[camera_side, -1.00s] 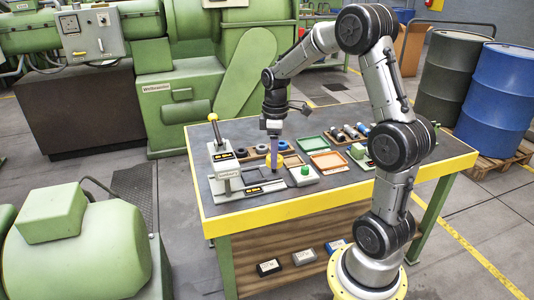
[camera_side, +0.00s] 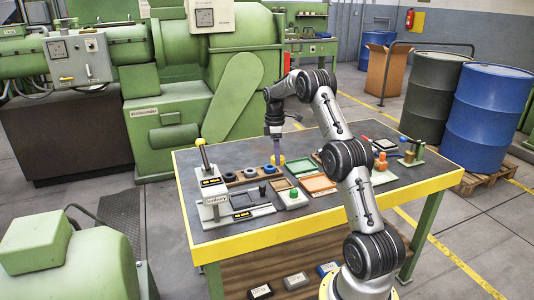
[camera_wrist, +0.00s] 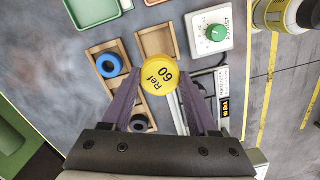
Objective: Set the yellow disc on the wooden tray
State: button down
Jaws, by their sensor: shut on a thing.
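The yellow disc (camera_wrist: 160,75), marked "Ref 60", is held flat between the two fingertips of my gripper (camera_wrist: 159,82). In the side view the disc (camera_side: 278,160) shows under my gripper (camera_side: 275,152), close to the wooden rack with rings. In the wrist view a square wooden tray (camera_wrist: 140,42) lies just beyond the disc. Its visible inside is empty, and the disc covers its near edge. I cannot tell the disc's height above it.
The wooden rack (camera_wrist: 93,51) holds a blue ring (camera_wrist: 109,65) and a black ring (camera_wrist: 140,122). A green-button box (camera_wrist: 215,32) stands right of the tray. A green tray (camera_side: 282,184), an orange tray (camera_side: 318,183) and a grey lever press (camera_side: 213,203) share the bench.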

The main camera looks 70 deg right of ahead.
jog(key=shift+s+d+f, duration=0.25)
jog(key=shift+s+f, duration=0.1)
jog(key=shift+f, duration=0.2)
jog(key=shift+s+d+f, duration=0.25)
jog(key=shift+s+f, duration=0.1)
jog(key=shift+f, duration=3.8)
jog(key=shift+c, duration=0.4)
grip_release()
